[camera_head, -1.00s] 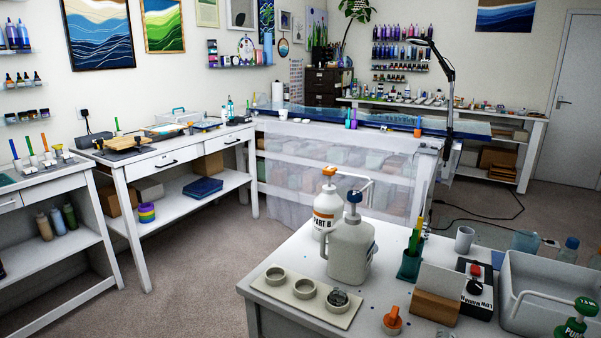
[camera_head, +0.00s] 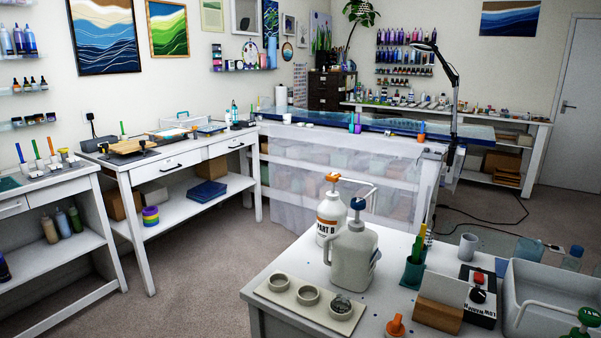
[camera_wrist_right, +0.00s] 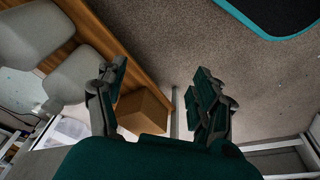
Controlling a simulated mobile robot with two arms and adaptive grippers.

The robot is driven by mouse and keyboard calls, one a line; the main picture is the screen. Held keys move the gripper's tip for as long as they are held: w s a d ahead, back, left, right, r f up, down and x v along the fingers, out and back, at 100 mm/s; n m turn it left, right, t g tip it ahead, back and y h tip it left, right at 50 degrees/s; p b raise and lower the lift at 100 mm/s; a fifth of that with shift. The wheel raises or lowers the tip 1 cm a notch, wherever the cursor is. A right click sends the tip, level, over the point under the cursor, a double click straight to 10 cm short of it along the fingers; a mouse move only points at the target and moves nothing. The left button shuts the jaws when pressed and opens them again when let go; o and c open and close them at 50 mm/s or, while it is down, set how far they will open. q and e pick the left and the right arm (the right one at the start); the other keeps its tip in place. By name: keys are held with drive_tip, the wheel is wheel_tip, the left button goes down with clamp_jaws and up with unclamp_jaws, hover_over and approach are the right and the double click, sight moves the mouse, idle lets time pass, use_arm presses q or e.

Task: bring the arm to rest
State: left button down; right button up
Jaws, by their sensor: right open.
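My right gripper (camera_wrist_right: 160,98) shows in the right wrist view. Its two dark fingers are spread apart with nothing between them. Beyond it lie the carpeted floor and a brown box (camera_wrist_right: 143,110). Neither of my arms shows in the head view, and my left gripper is in no view. In the head view, a white Part B pump bottle (camera_head: 331,217) and a grey-white jug with a blue cap (camera_head: 352,262) stand on the near white table (camera_head: 275,267).
Carpet (camera_head: 190,290) lies open between the tables. A teal-edged mat (camera_wrist_right: 285,15) lies on the floor.

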drive_tip(key=s+d+f+g+p, duration=0.1)
drive_tip(key=s+f, duration=0.8)
drive_tip(key=f, duration=0.3)
drive_tip(key=s+d+f+p, duration=0.1)
drive_tip(key=s+d+f, duration=0.1)
drive_tip(key=s+f, duration=0.8)
wheel_tip(320, 180, down, 3)
drive_tip(key=shift+s+d+r+g+p, duration=0.2)
drive_tip(key=shift+s+g+p, duration=0.1)
drive_tip(key=shift+g+p, duration=0.1)
